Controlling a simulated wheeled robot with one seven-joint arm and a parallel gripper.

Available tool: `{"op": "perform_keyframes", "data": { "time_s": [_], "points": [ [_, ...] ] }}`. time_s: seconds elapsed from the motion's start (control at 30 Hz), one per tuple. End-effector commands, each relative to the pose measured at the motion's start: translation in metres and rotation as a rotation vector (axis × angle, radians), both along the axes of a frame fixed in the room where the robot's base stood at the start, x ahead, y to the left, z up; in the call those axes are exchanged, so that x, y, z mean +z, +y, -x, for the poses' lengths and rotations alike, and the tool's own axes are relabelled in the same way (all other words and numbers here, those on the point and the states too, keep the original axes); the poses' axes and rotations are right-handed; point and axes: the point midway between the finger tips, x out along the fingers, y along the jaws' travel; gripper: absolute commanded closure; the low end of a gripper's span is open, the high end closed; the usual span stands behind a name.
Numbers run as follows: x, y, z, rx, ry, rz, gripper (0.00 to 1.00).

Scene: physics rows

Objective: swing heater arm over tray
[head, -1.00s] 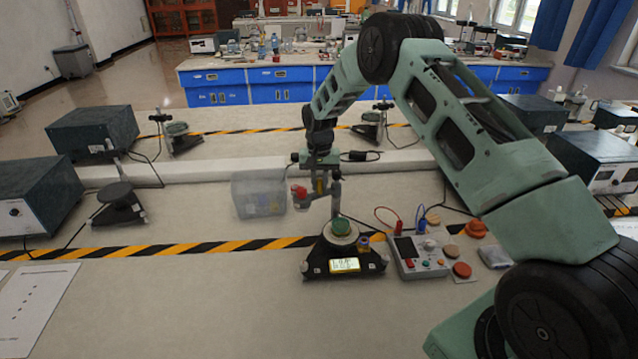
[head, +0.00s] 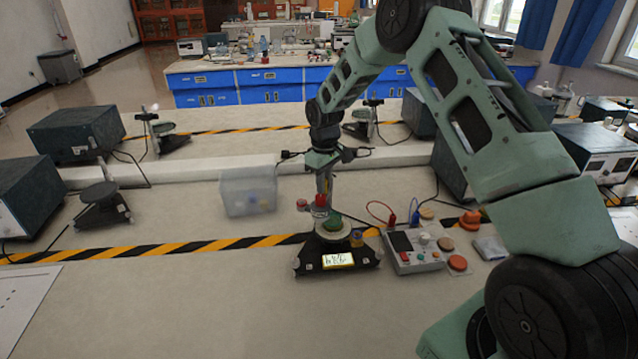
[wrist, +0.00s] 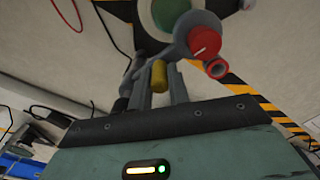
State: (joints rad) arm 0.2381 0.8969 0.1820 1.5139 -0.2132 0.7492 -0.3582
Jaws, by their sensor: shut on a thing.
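The moisture-meter-like instrument (head: 310,262) has a black base, a lit display and a round pale tray (head: 318,240) with a green sample (head: 335,222). The tray also shows at the top of the wrist view (wrist: 143,20). The grey heater arm carries a head with a red cap (wrist: 204,42) and a red-ended tube (wrist: 217,69). In the wrist view the head overlaps the tray's edge; in the head view the red cap appears at the tray's upper left. My gripper (wrist: 158,85) is shut on the arm's yellow handle (wrist: 159,75). Height above the tray is hard to judge.
A control box (head: 413,250) with red and blue leads stands right of the instrument, among several coloured discs. A clear plastic bin (head: 248,192) sits to the left. Dark boxes (head: 75,132) stand farther left. The front bench is mostly clear.

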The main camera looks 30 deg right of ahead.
Motion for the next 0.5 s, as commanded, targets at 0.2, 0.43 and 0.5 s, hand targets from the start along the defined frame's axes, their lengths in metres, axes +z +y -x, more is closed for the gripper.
{"op": "perform_keyframes", "data": {
  "time_s": [0.2,0.43,0.5],
  "points": [
    [0.001,-0.008,0.005,0.158,-0.001,0.001,1.00],
    [0.001,-0.014,0.008,0.269,-0.002,0.000,1.00],
    [0.001,-0.014,0.009,0.290,-0.001,0.000,1.00]
  ]
}}
